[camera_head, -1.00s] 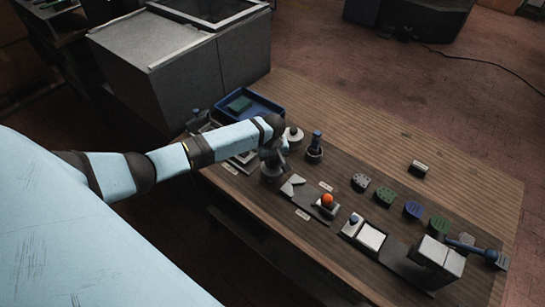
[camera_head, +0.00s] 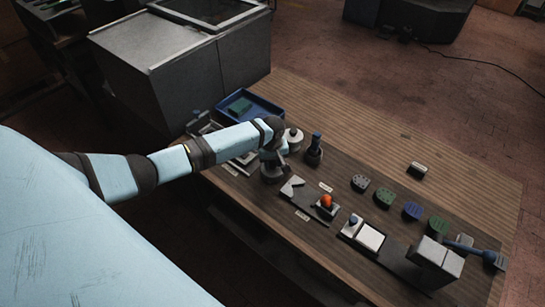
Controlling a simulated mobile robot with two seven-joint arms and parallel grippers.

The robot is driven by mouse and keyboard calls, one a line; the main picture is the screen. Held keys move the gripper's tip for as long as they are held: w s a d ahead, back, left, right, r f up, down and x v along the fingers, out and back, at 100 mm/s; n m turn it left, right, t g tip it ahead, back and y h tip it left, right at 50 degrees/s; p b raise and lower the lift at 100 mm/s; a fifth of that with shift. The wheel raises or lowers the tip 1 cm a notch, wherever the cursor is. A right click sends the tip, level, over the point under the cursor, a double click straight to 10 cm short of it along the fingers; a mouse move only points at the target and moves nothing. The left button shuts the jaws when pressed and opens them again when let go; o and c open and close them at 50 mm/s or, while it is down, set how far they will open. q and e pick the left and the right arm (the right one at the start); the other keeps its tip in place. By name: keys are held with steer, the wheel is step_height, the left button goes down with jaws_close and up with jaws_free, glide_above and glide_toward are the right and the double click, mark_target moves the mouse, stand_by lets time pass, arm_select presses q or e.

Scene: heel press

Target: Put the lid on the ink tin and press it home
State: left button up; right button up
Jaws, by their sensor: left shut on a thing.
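My left gripper (camera_head: 274,161) comes in from the left and is low over the near left part of the workbench. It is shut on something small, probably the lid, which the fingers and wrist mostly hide. A dark round tin (camera_head: 271,175), likely the ink tin, stands on the bench directly below the gripper. The gap or contact between the held thing and the tin is too small to make out. My right gripper is not in view.
Close behind the gripper stand a pale round pot (camera_head: 293,138) and a dark stamp with a handle (camera_head: 314,148). A blue tray (camera_head: 267,104) is at the back left. An orange ball (camera_head: 326,201) sits on a holder to the right.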

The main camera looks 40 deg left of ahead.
mark_target(273, 163)
arm_select(q)
steer(key=shift+s+f, duration=0.1)
stand_by(0.3)
steer(key=o, duration=1.3)
steer(key=shift+r+p, duration=1.25)
steer(key=shift+r, duration=2.3)
